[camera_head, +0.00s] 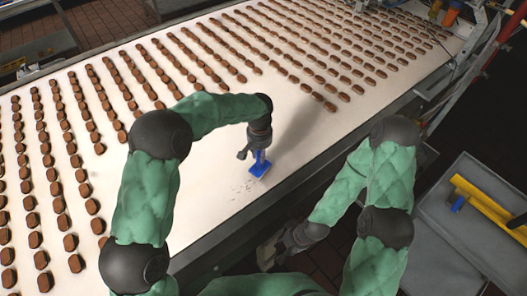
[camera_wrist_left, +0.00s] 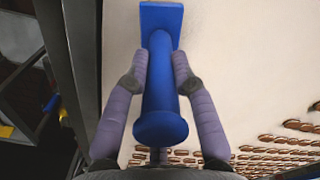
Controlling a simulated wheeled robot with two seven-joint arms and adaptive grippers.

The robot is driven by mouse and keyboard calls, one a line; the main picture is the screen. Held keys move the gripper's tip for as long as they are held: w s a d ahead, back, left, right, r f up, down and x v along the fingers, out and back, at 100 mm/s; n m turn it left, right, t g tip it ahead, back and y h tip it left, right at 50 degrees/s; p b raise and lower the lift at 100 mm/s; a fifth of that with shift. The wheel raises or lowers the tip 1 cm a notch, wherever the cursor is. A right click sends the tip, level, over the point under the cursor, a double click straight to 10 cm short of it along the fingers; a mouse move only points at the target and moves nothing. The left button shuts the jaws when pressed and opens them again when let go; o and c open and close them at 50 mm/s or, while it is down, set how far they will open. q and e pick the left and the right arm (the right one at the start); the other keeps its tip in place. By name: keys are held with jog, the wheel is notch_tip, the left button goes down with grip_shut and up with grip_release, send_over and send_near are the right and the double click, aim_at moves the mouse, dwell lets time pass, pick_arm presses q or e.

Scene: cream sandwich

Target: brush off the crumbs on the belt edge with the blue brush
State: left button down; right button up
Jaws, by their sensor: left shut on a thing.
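The blue brush (camera_head: 260,171) is held upright in my left gripper (camera_head: 257,148), over the belt near its near edge. In the left wrist view, the two fingers (camera_wrist_left: 157,80) close around the brush's blue handle (camera_wrist_left: 158,95), and its flat square head (camera_wrist_left: 161,18) points at the belt. I cannot tell whether the head touches the belt. Small dark crumbs (camera_head: 241,189) lie on the white belt (camera_head: 300,150) just left of and below the brush head. My right gripper (camera_head: 274,250) hangs low beside the belt's near side; its fingers are unclear.
Rows of brown sandwich biscuits (camera_head: 205,55) cover the far and left belt. The strip around the brush is clear of them. A dark metal rail (camera_head: 225,235) runs along the belt's near edge. A grey cart (camera_head: 450,235) with yellow bars (camera_head: 490,208) stands at right.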

pick_arm(q)
jog(key=shift+s+a+b, duration=0.65)
jog(key=shift+s+a, duration=4.6)
jog(key=shift+a, duration=2.45)
jog(key=shift+w+d+p, duration=0.25)
jog(key=shift+w+d, duration=1.55)
jog(key=shift+d, duration=0.8)
jog(key=shift+w+d+p, duration=0.25)
jog(key=shift+w+d, duration=1.5)
jog(key=shift+d, duration=0.9)
jog(key=shift+w+d+p, duration=0.25)
jog(key=shift+w+d, duration=1.55)
jog(key=shift+d, duration=0.8)
jog(key=shift+w+d, duration=0.4)
jog(key=shift+d, duration=0.4)
